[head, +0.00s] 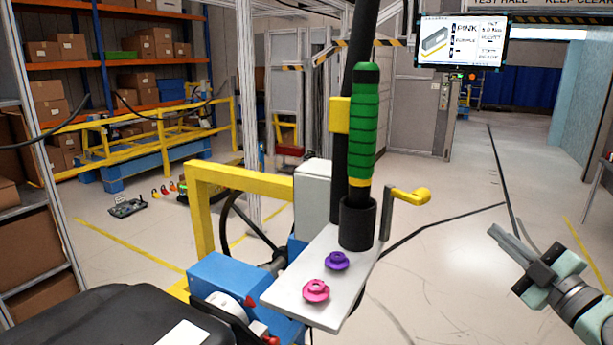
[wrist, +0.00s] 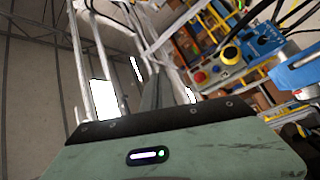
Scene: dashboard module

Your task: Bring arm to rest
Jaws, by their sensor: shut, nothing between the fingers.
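My gripper (head: 497,237) is at the lower right of the head view, with its grey fingers together and pointing up and left. It is empty and apart from everything, to the right of the light grey panel (head: 307,262). On that panel are a pink button (head: 316,290), a purple button (head: 337,261) and a green ribbed handle (head: 363,125) standing in a black socket. A yellow lever (head: 411,196) sticks out at the panel's right side. In the wrist view my gripper's pale green housing fills the bottom, and its fingers (wrist: 153,85) point away.
A screen (head: 461,40) at the upper right shows the word PINK. A yellow frame (head: 236,172) stands behind the blue base. The floor (head: 440,260) between panel and gripper is clear. The wrist view shows a control box (wrist: 228,60) with red and yellow knobs.

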